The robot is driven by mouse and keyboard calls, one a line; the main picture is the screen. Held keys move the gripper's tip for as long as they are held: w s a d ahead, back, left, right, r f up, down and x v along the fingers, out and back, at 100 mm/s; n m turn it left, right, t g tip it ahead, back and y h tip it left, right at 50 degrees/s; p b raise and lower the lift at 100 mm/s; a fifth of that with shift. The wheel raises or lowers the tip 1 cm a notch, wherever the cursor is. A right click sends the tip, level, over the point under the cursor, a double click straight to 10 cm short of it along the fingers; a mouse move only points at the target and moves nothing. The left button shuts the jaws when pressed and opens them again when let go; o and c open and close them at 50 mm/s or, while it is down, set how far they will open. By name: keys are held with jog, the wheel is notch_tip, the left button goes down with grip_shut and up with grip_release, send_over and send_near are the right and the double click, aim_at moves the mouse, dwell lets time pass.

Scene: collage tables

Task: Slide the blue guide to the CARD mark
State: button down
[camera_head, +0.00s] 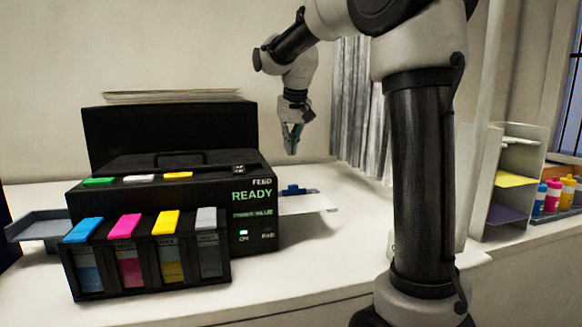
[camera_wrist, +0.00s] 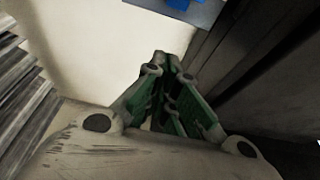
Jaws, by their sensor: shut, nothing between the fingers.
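The blue guide (camera_head: 292,190) sits on a light tray (camera_head: 308,204) that sticks out of the right side of the black printer (camera_head: 165,185). My gripper (camera_head: 291,152) points down in the air above the guide, clearly apart from it, with its fingers together and empty. In the wrist view the closed green fingers (camera_wrist: 168,62) show in the middle. Part of the blue guide (camera_wrist: 186,4) shows at the top edge of that view, on a grey-blue surface. I cannot make out the CARD mark in either view.
Several ink cartridges (camera_head: 125,226) stand at the printer's front. Grey pleated sheets (camera_head: 358,110) stand behind the tray. A shelf with coloured paper (camera_head: 515,180) and several bottles (camera_head: 552,193) are at the right. The white tabletop (camera_head: 325,252) is clear before the tray.

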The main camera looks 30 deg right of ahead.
jog(key=f, duration=0.6)
jog(key=s+f, duration=0.1)
jog(key=f, duration=0.2)
jog(key=shift+a+f, duration=0.1)
jog(key=shift+s+a, duration=0.1)
jog(key=shift+s, duration=0.5)
jog(key=v, duration=1.2)
